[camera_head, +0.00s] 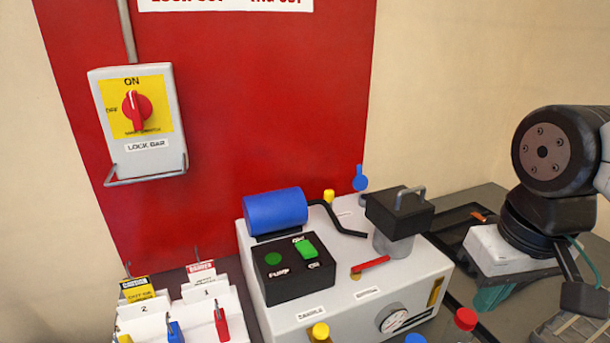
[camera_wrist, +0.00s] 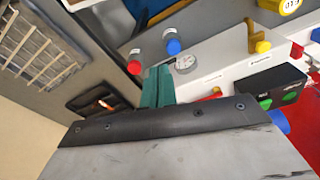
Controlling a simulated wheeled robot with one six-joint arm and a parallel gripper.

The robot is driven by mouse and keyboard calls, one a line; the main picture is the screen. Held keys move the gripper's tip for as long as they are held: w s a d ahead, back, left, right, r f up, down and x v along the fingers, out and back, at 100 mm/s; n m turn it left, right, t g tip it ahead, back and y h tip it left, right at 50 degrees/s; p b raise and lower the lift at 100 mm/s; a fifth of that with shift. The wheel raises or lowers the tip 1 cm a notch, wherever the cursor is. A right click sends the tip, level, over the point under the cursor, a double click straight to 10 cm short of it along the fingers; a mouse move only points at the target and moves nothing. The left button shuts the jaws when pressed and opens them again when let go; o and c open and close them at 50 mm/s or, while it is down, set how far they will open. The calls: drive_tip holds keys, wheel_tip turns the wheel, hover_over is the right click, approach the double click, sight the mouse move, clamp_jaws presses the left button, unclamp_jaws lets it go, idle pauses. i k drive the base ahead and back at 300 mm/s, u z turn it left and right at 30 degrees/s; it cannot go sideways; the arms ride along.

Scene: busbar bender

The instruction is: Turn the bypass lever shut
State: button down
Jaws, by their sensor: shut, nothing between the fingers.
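A small red lever (camera_head: 371,263) sits on top of the white machine housing (camera_head: 290,325), its bar pointing right and slightly back from a yellowish pivot. A label is on the front face below it, too small to read, so I cannot confirm it is the bypass lever. In the wrist view a red piece, apparently this lever (camera_wrist: 212,94), shows partly behind my gripper's edge. My gripper (camera_head: 490,298) is right of the machine, apart from the lever. Its green fingers, also in the wrist view (camera_wrist: 157,88), are shut and empty.
A pressure gauge (camera_head: 392,318) and red-capped (camera_head: 465,319) and blue-capped posts are at the front right. A black block with a handle (camera_head: 399,210) stands behind the lever. The black pump switch box (camera_head: 292,269) is to its left. A dark tray (camera_head: 462,226) lies right.

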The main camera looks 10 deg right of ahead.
sight(356, 272)
drive_tip(key=z, duration=0.05)
drive_tip(key=k, duration=1.15)
drive_tip(key=u, duration=0.8)
drive_tip(key=i, duration=1.05)
drive_tip(key=z, duration=0.6)
